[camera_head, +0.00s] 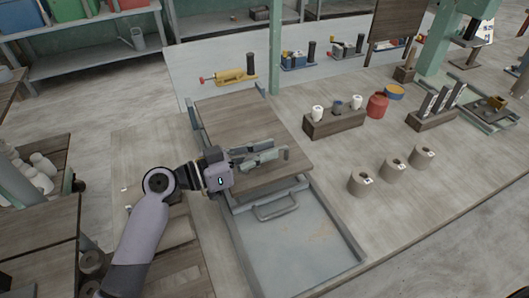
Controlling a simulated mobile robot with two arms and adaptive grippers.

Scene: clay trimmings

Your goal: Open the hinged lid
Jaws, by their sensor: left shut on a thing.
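A brown wooden panel (237,115), which looks like the hinged lid, lies over the far part of a grey metal frame (243,238). My left gripper (268,156) reaches over the panel from the left. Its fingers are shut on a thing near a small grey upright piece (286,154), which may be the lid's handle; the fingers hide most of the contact. A grey bar handle (276,208) shows just in front of the panel. I cannot tell clearly how far the panel is raised. My right gripper is not in view.
A yellow tool (233,77) lies behind the panel.

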